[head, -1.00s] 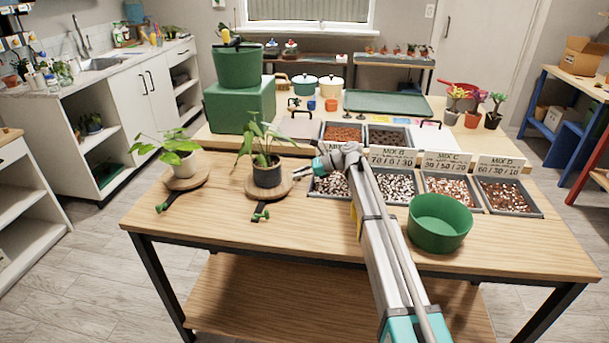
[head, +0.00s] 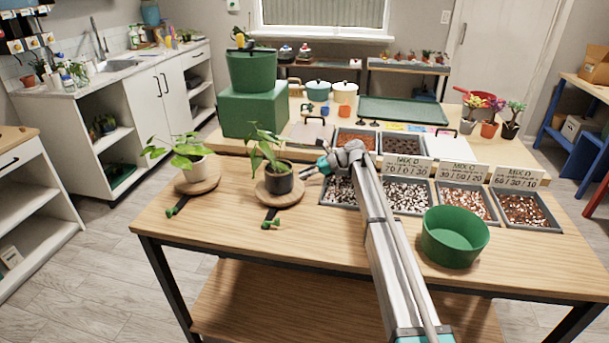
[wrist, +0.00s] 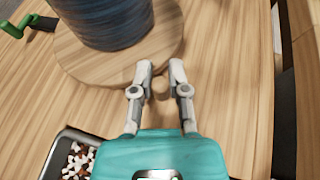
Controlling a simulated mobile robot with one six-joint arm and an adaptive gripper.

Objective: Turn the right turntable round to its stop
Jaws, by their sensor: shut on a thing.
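The right turntable (head: 292,196) is a round wooden disc on the bench, bearing a dark pot (head: 279,182) with a leafy plant. My gripper (head: 309,173) is at the disc's right edge. In the wrist view, the fingers (wrist: 160,70) straddle a small wooden peg (wrist: 160,87) at the rim of the turntable (wrist: 100,68); they are shut on it, though the contact is partly hidden. A dark strip with a green lever (head: 271,223) sticks out at the disc's front; it also shows in the wrist view (wrist: 32,22).
The left turntable (head: 205,187) bears a white pot with a plant. Soil-mix trays (head: 410,198) with label cards stand right of my gripper, close to it. A green bowl (head: 454,237) stands at the front right.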

